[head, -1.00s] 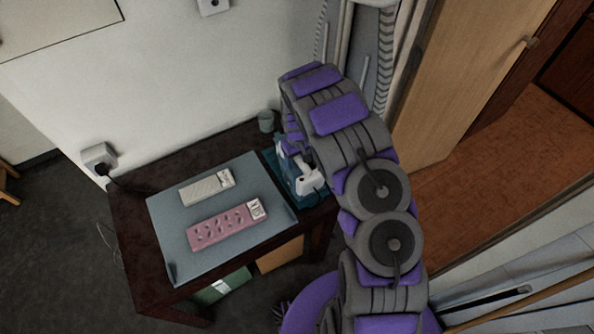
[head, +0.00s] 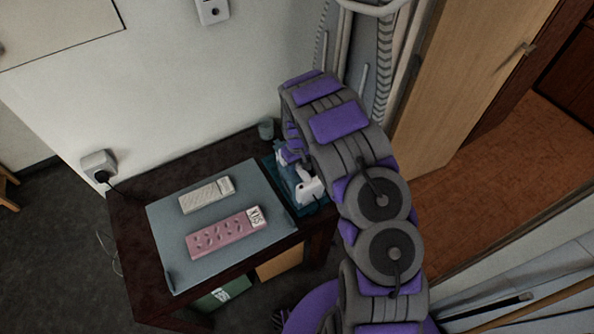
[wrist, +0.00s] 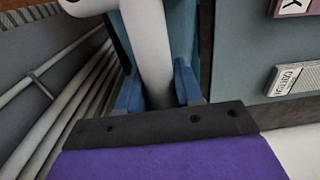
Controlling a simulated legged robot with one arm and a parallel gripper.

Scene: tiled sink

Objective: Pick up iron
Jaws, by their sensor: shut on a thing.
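The iron (head: 308,190) is white and blue and is at the right end of the dark table, partly hidden behind my arm in the head view. Something teal shows beneath and beside it. In the wrist view its white, rounded handle (wrist: 150,45) runs between the two blue fingers of my gripper (wrist: 158,92). My gripper is shut on this handle. In the head view my gripper is mostly hidden by my curved arm. I cannot tell whether the iron is clear of the surface under it.
A small cup (head: 266,129) stands at the back. A white rack (head: 385,55) is behind my arm; a wooden door (head: 460,90) is at right.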

